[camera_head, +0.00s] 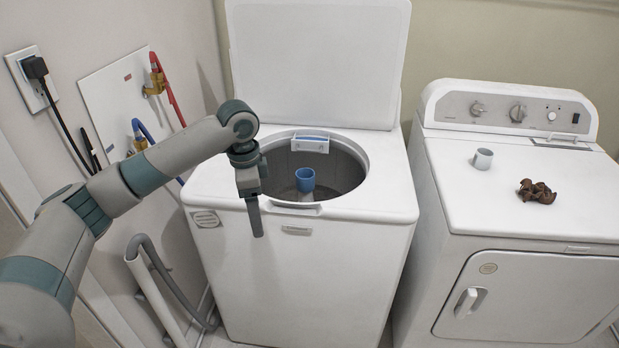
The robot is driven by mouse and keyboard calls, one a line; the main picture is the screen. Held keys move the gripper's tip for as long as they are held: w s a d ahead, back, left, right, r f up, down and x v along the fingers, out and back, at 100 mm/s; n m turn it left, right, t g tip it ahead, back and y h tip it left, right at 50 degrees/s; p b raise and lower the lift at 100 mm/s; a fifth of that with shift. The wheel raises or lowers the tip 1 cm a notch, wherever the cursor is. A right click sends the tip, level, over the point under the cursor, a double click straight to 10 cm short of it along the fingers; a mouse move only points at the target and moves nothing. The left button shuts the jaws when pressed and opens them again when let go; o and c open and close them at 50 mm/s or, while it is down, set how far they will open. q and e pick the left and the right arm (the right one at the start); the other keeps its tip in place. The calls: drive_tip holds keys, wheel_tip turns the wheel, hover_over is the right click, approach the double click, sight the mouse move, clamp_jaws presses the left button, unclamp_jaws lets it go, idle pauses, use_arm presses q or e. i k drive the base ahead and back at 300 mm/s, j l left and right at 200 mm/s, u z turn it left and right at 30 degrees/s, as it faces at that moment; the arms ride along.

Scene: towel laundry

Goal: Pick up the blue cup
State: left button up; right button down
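My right gripper is not in view.
The washer's lid (318,60) stands open at the back. A dryer (520,215) on the right carries a white cup (483,159) and a crumpled brown item (537,191). Hoses and a grey drain pipe (165,280) run along the left wall.

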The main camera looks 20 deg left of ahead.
sight(304, 177)
drive_tip(key=i, duration=1.25)
